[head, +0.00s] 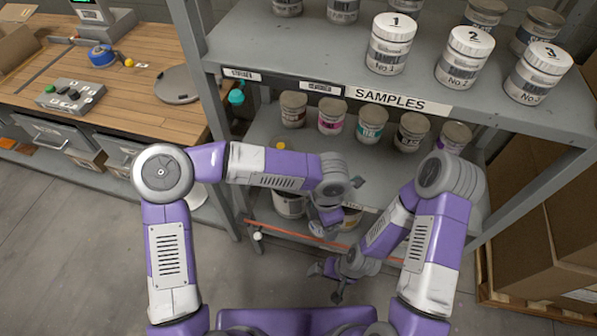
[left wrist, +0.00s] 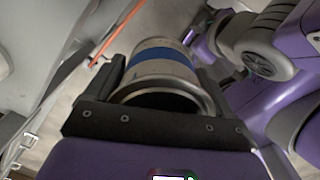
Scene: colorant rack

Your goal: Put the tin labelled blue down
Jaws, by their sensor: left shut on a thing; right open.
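In the left wrist view, my left gripper (left wrist: 162,88) is shut on a grey metal tin with a blue band (left wrist: 163,58), its fingers on either side. The rim nearest the camera is partly hidden by the gripper body. In the head view, my left gripper (head: 330,217) is in front of the rack's lower part, and I cannot make out the tin there. My right gripper (head: 337,282) is open and empty, low in front of the rack. Several tins with coloured bands stand on the middle shelf (head: 262,135), among them a magenta one (head: 331,116) and a teal one (head: 371,125).
White sample tins numbered 1 (head: 391,45), 2 (head: 464,57) and 3 (head: 537,75) stand on the upper shelf (head: 300,45). A wooden bench (head: 140,92) is at the left. Cardboard boxes (head: 560,215) stand at the right. An orange-red strip (head: 290,234) runs along the low shelf.

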